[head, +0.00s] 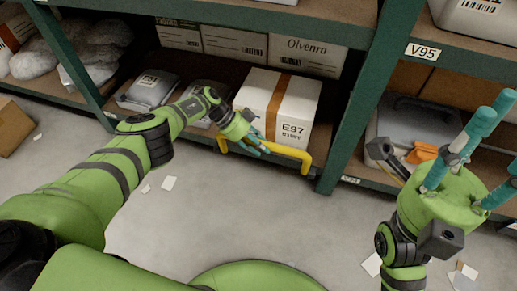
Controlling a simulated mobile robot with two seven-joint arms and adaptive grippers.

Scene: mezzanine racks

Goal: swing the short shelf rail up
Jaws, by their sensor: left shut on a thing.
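The short shelf rail (286,152) is a yellow bar with bent ends at the front of the lower shelf, in front of the white E97 box. It lies low, roughly along the shelf edge. My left gripper (256,143) reaches in from the left with its teal fingers shut around the rail, left of its middle. The fingers and wrist hide part of the bar. My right gripper (473,142) is at the right, well away from the rail, its teal fingers pointing up and spread apart, with nothing between them.
The white E97 box (291,104) with a brown strap stands right behind the rail. A green rack post (361,105) rises just right of it, and the upper shelf is above. Grey bins (153,88) sit to the left. The floor in front is open, with paper scraps.

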